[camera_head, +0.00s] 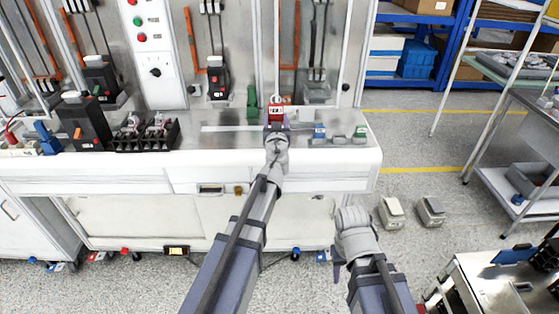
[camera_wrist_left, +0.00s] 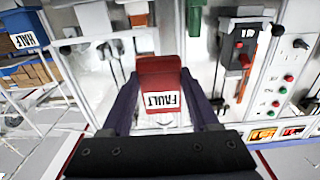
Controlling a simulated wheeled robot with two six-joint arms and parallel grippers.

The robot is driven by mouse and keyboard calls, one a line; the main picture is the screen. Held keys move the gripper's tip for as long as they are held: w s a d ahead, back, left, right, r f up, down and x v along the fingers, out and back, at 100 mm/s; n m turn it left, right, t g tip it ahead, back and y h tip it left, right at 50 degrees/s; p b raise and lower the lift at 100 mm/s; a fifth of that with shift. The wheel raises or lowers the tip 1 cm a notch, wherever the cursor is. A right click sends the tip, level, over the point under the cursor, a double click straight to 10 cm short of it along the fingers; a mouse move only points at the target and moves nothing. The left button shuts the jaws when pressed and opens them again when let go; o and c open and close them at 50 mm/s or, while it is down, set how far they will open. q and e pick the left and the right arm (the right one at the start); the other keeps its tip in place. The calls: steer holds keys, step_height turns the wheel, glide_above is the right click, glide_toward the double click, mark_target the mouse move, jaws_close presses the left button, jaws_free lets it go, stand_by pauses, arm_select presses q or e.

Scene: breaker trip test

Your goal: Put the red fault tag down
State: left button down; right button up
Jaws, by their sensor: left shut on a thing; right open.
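The red fault tag (camera_head: 276,113) is held at the tip of my left gripper (camera_head: 276,126), over the back part of the white bench (camera_head: 225,158). In the left wrist view the tag (camera_wrist_left: 159,82) sits between the two dark fingers of my left gripper (camera_wrist_left: 163,112). I cannot tell whether the tag touches the bench. My right gripper (camera_head: 338,262) is low in front of the bench, away from the tag; its fingers are mostly hidden, and nothing shows in it.
A blue tag (camera_head: 319,130) and a green tag (camera_head: 360,131) stand to the right on the bench. A green piece (camera_head: 252,103) stands close left of the fault tag. Black breakers (camera_head: 84,122) and a black rack (camera_head: 146,136) fill the left. Panels rise behind.

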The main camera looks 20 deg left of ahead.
arm_select(q)
steer(key=shift+f+b, duration=3.1)
steer(key=shift+f, duration=0.15)
step_height(320, 180, down, 4)
steer(key=b, duration=0.3)
steer(key=shift+r+b, duration=0.25)
steer(key=shift+b, duration=0.1)
steer(key=shift+f, duration=0.15)
steer(key=shift+c, duration=0.7)
jaws_free()
